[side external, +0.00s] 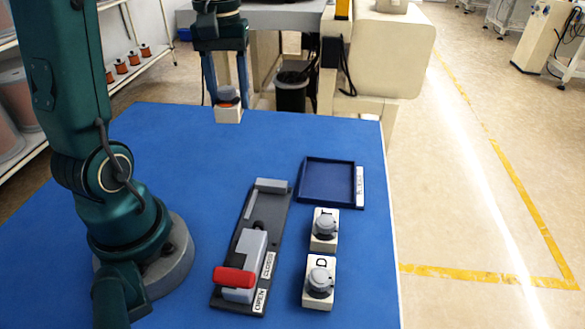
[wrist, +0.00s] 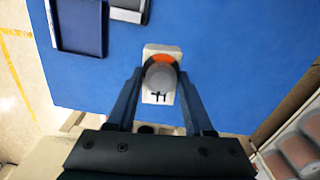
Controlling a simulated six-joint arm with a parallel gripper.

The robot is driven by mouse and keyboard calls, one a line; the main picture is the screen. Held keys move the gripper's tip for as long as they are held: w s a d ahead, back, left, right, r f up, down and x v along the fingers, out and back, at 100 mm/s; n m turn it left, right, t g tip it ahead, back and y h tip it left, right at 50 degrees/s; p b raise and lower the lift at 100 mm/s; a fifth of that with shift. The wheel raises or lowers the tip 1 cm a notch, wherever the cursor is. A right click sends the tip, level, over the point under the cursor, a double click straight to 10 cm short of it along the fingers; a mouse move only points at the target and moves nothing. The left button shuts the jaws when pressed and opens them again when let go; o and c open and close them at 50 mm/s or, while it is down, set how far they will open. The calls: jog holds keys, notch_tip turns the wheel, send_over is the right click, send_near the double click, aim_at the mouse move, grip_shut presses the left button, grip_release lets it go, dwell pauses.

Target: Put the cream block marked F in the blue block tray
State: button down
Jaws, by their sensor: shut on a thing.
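My gripper (side external: 229,92) is at the far edge of the blue table, shut on a cream block (side external: 228,115) with a grey knob and an orange ring. In the wrist view the block (wrist: 161,52) sits between the fingertips (wrist: 160,75), and its dark letter looks like an F turned over. I cannot tell whether the block touches the table. The blue block tray (side external: 331,206) is empty, to the right of my gripper and nearer the side camera. Part of the tray (wrist: 78,53) shows at the wrist view's upper left.
A cream block marked D (side external: 319,300) and another cream block (side external: 324,243), its letter unreadable, stand in front of the tray. A dark slide fixture (side external: 230,298) with a red handle (side external: 235,277) lies left of them. The table between my gripper and the tray is clear.

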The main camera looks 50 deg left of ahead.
jog(key=w+d+f, duration=0.2)
jog(key=w, duration=0.5)
jog(key=m, duration=0.1)
send_over(328, 181)
notch_tip(328, 181, down, 8)
jog(key=shift+r, duration=0.2)
jog(key=shift+d+f, duration=0.1)
jog(key=shift+f, duration=1.95)
jog(key=shift+f, duration=0.15)
jog(key=shift+c, duration=1.4)
grip_release()
